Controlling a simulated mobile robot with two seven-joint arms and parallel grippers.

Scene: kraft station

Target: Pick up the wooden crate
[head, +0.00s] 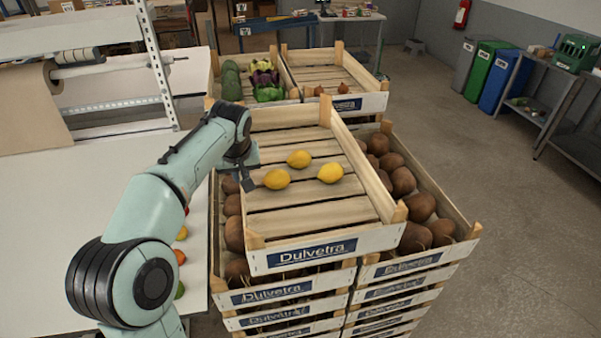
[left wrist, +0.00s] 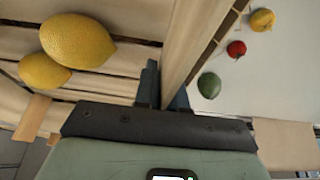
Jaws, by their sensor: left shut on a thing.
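The wooden crate (head: 318,248) has slatted sides, a blue "Dulvetra" label and three lemons (head: 299,159) in it. It sits askew over the stacked crates of brown round produce; I cannot tell whether it touches them. My left gripper (head: 249,178) is at its left wall. In the left wrist view the left gripper (left wrist: 165,90) is shut on the crate's side wall (left wrist: 190,48), one finger on each side. Two lemons (left wrist: 78,39) show inside the crate there. My right gripper is not in view.
Stacked crates (head: 415,263) with brown round produce stand beneath. Behind are crates with vegetables (head: 265,80) and a nearly empty one (head: 362,102). A white table (head: 60,215) with several small fruits at its edge is on the left. Open floor (head: 530,230) lies on the right.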

